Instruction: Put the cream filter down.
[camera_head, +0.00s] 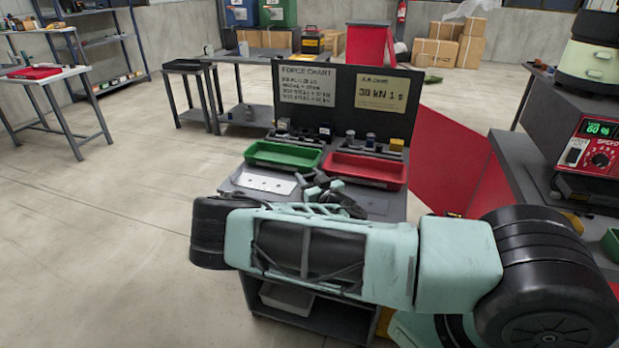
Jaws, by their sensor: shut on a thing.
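My gripper (325,187) shows only in part, as dark pieces just beyond my pale green arm, over the bench top between the white plate and the red tray. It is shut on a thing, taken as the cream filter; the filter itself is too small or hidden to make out. The grey bench (393,207) lies under it, largely covered by my arm. A white plate with small dark marks (262,183) lies on the bench left of my gripper.
A green tray (283,154) and a red tray (364,169) stand behind my gripper. Small fixtures and a dark force chart board (346,101) stand behind them. A red panel (450,155) is to the right, then a machine with a lit display (596,145). Open floor lies left.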

